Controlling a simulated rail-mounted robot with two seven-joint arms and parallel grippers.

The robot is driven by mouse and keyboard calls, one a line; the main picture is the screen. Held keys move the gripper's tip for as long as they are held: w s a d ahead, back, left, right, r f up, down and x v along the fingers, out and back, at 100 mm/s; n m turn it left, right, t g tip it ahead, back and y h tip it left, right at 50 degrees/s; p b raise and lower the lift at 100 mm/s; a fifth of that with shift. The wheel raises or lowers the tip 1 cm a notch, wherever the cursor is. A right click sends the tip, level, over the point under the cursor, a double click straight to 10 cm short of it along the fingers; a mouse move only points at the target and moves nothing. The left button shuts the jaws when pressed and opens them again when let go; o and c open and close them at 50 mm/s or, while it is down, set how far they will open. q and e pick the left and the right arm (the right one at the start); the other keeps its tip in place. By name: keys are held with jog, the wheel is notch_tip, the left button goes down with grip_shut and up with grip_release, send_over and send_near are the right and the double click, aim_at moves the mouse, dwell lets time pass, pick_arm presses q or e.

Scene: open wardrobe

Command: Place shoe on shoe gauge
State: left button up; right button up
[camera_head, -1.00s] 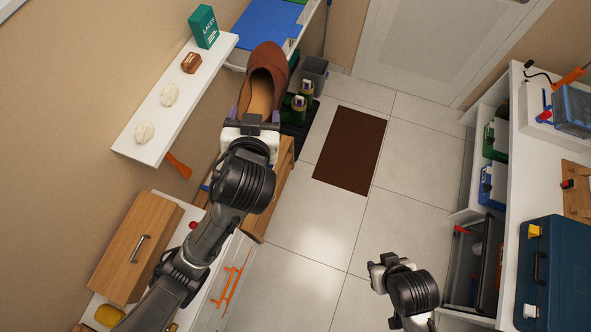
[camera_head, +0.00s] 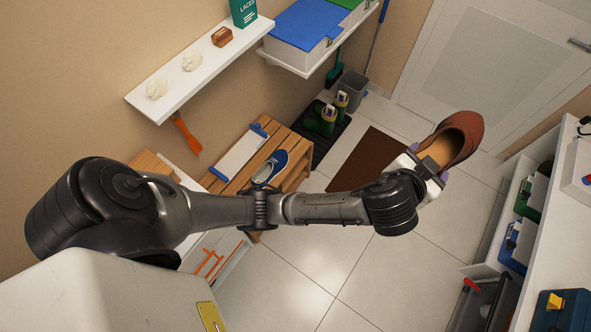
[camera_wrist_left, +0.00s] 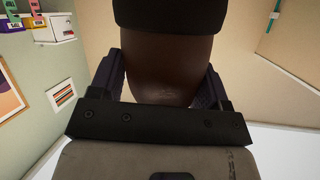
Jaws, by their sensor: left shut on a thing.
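A brown shoe (camera_head: 462,136) is held up in the head view, right of centre, in front of the white door. My left gripper (camera_head: 428,168) is shut on it at one end. In the left wrist view, the brown shoe (camera_wrist_left: 160,70) sits between both fingers (camera_wrist_left: 165,85) and fills the middle. A white board with blue ends (camera_head: 240,154), which looks like the shoe gauge, lies on the slatted wooden bench (camera_head: 226,184) by the left wall. The held shoe is well to the right of it. My right gripper is not in view.
A blue shoe (camera_head: 270,168) lies on the bench beside the gauge. White wall shelves (camera_head: 190,75) hang above it. Green boots (camera_head: 322,122) stand on a dark mat. A brown doormat (camera_head: 372,158) lies on the floor. A white shelf unit (camera_head: 545,235) stands at right. The tiled floor between is open.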

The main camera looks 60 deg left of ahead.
pick_arm(q)
jog(key=w+a+f+n+g+y+b, duration=0.25)
jog(key=a+f+b, duration=0.55)
jog(key=f+b, duration=0.65)
jog(key=w+a+f+n+g+y+b, duration=0.3)
jog(key=a+f+b, duration=0.6)
jog(key=f, duration=1)
jog(key=w+a+f+n+g+y+b, duration=0.1)
jog(key=a+f+n+y+b, duration=0.25)
jog(key=a+f+b, duration=0.8)
jog(key=s+a+f+n+g+b, duration=0.1)
jog(key=a+f+b, duration=0.4)
jog(key=f, duration=0.6)
jog(key=s+a+f+n+g+b, duration=0.1)
jog(key=s+a+f+b, duration=0.1)
jog(key=a+f+b, duration=0.4)
jog(key=s+a+f+n+g+y+b, duration=0.1)
jog(key=a+f+b, duration=0.5)
jog(key=f, duration=1)
jog(key=s+b, duration=0.1)
jog(key=b, duration=0.2)
jog(key=shift+s+f+n+b, duration=0.2)
jog(key=shift+f+n+b, duration=0.15)
jog(key=shift+n, duration=0.05)
jog(key=o, duration=1.1)
jog(key=shift+g, duration=0.25)
jog(key=shift+d, duration=0.15)
